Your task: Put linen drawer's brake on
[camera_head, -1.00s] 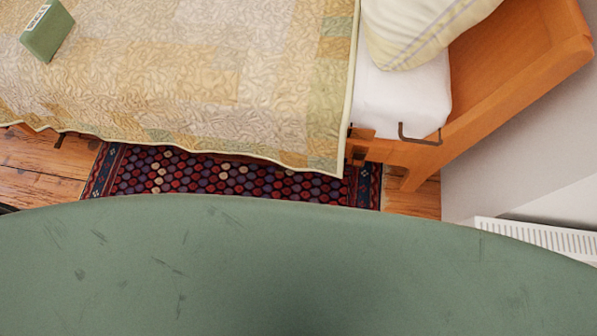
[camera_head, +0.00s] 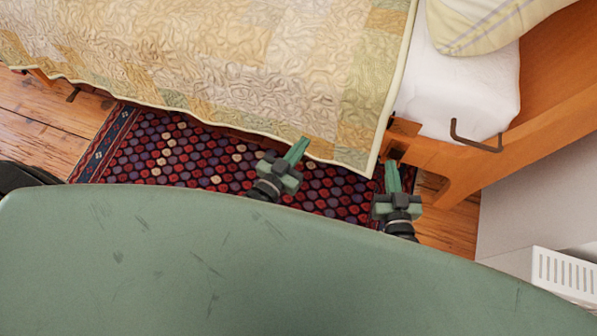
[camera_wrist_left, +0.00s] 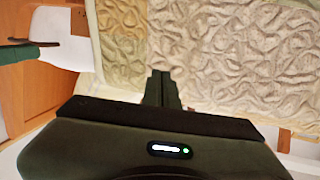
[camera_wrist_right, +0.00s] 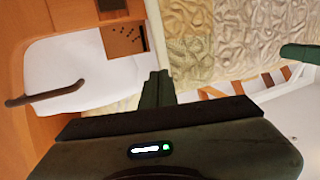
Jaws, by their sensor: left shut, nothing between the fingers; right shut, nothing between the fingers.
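I cannot pick out the linen drawer or its brake for sure; the hanging quilt (camera_head: 330,90) hides most of the space under the bed. A wooden block (camera_head: 402,128) shows at the bed's near corner, and in the right wrist view a wooden piece with small dark holes (camera_wrist_right: 124,38) shows there. My left gripper (camera_head: 301,146) is shut and empty, over the rug by the quilt's hanging edge. My right gripper (camera_head: 392,167) is shut and empty, just in front of the bed's near corner. Neither visibly holds anything.
A dark bent metal bar (camera_head: 476,138) stands by the white mattress (camera_head: 460,95) at the wooden bed end (camera_head: 550,95). A patterned rug (camera_head: 150,150) lies on the plank floor (camera_head: 40,125). A white radiator (camera_head: 565,275) is at the lower right. My green body fills the foreground.

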